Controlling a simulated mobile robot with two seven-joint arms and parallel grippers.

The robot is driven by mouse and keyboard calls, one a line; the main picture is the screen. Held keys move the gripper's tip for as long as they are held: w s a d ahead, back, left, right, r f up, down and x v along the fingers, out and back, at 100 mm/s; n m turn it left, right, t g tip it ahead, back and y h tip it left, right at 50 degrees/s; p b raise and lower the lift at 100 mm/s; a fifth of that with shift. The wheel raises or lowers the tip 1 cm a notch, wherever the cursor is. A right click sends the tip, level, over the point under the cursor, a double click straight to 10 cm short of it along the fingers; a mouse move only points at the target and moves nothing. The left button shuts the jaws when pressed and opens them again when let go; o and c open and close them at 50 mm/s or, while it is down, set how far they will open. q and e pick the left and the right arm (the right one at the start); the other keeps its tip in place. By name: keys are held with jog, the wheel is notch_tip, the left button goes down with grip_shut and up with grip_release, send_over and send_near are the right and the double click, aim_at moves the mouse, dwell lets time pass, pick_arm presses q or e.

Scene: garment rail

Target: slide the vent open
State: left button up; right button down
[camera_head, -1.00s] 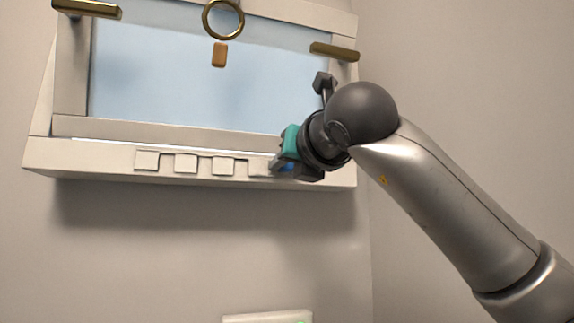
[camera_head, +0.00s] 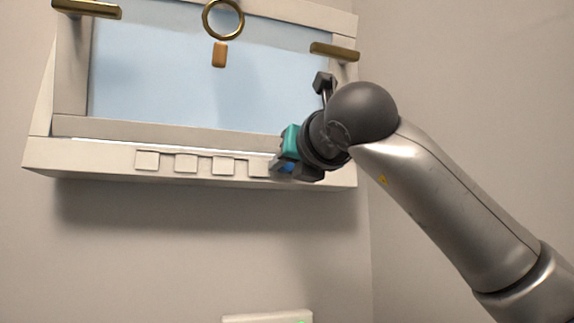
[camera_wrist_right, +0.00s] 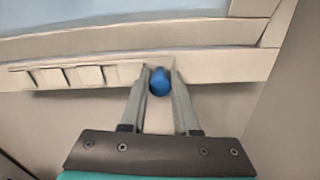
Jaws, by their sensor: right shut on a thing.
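The vent (camera_head: 204,163) is a pale strip with several square plates along the bottom ledge of the window frame. It also shows in the right wrist view (camera_wrist_right: 85,76). A blue knob (camera_wrist_right: 160,82) is at its right end, in front of the ledge. My right gripper (camera_wrist_right: 160,80) is shut on this knob, with one finger on each side. In the head view the right gripper (camera_head: 285,167) is at the right end of the strip, and its own body hides most of the fingers and knob. My left gripper is not in view.
The window pane (camera_head: 170,75) is above the ledge, with a brass ring (camera_head: 223,19), an orange-brown tab (camera_head: 219,55) and brass bars (camera_head: 334,51) at its top. A dark handle (camera_head: 324,83) is near my right wrist. A pale box (camera_head: 267,318) is low on the wall.

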jog(key=d, duration=0.1)
jog(key=w+d+b, duration=0.1)
jog(key=d, duration=0.1)
jog(key=shift+d+r, duration=0.1)
jog(key=shift+d, duration=0.1)
jog(key=c, duration=1)
grip_release()
jog(key=shift+c, duration=0.2)
jog(key=o, duration=0.4)
jog(key=shift+d, duration=0.15)
jog(key=shift+a, duration=0.2)
